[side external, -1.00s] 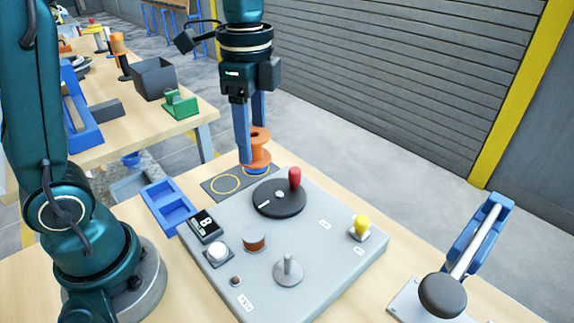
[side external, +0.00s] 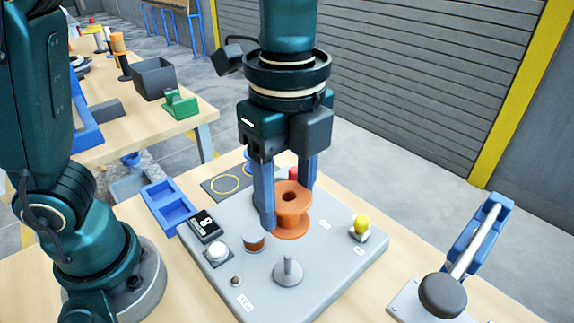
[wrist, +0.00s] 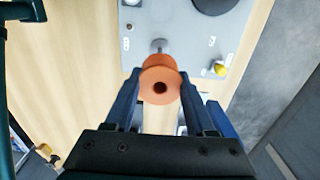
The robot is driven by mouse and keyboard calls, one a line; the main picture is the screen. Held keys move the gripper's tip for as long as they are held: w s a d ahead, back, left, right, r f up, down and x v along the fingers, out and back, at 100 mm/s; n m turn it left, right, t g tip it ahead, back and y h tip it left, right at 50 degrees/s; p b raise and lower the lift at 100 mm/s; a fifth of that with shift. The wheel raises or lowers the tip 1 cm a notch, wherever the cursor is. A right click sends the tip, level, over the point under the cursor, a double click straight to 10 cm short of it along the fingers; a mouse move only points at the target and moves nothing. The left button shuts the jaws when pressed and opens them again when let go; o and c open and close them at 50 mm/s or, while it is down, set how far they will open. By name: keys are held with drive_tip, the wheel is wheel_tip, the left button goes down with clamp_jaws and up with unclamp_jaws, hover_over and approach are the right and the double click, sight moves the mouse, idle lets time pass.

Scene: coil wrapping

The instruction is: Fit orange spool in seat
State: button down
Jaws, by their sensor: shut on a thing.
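My gripper (side external: 289,205) is shut on the orange spool (side external: 292,222), with one blue finger on each side of it. The spool is upright with its centre hole facing up, held above the grey panel (side external: 330,275). In the side view it is behind and apart from a grey post on a round base (side external: 287,270). The wrist view shows the spool (wrist: 160,85) between the fingers, with the post (wrist: 158,45) just beyond its far edge. Which part is the seat is not marked. The spool and gripper hide most of the black crank disc.
A yellow knob (side external: 362,225) stands on the panel's right. A blue tray (side external: 168,204) lies beside the panel.

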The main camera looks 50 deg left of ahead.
drive_tip(key=shift+f, duration=0.15)
hover_over(287, 256)
drive_tip(key=shift+f, duration=2.8)
drive_tip(key=shift+f, duration=2.45)
drive_tip(key=shift+c, duration=0.8)
unclamp_jaws()
drive_tip(key=shift+r, duration=2.5)
drive_tip(key=shift+a, duration=0.1)
